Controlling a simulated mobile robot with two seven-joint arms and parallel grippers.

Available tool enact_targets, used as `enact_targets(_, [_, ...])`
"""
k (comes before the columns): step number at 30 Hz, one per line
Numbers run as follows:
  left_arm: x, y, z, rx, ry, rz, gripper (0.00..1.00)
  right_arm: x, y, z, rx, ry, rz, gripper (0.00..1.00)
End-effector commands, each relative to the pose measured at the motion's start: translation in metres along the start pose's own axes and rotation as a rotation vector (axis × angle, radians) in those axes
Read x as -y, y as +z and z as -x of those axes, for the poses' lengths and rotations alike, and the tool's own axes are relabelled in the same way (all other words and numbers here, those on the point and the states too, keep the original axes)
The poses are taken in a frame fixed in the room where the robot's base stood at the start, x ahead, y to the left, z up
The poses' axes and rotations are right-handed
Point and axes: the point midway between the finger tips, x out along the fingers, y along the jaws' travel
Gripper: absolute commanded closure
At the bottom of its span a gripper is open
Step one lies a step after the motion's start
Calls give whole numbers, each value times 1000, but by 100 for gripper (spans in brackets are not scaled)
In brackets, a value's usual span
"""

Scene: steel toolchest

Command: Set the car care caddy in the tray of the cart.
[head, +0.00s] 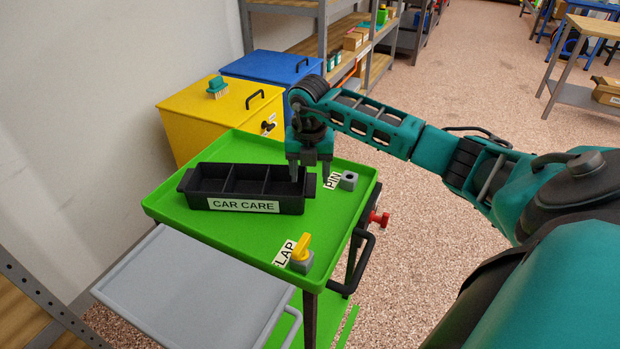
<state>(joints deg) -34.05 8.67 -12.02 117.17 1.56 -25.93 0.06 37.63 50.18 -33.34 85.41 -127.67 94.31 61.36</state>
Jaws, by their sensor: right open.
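The car care caddy (246,206) is a black open box with several compartments and a white "CAR CARE" label on its front. It sits in the green tray of the cart (190,221), towards the tray's left and middle. My right gripper (310,177) points down at the caddy's right end, with its fingers apart. One finger overlaps the caddy's right end in the picture; I cannot tell whether it touches. My left gripper is not in view.
A grey flap (195,285) extends at the front. Yellow (190,122) and blue (275,68) chests stand behind. Open floor lies to the right.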

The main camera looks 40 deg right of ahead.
Motion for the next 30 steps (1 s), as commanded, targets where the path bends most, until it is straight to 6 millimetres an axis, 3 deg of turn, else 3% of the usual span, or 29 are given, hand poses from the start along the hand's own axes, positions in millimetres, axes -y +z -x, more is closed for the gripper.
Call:
enact_targets(1, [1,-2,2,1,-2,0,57,0,2,15,5,3,0,39])
enact_targets(6, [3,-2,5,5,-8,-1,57,0,1,51,4,3,0,39])
enact_targets(12, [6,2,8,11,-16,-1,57,0,1,78,2,2,0,39])
enact_targets(30, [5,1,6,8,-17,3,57,0,0,86,0,0,-1,39])
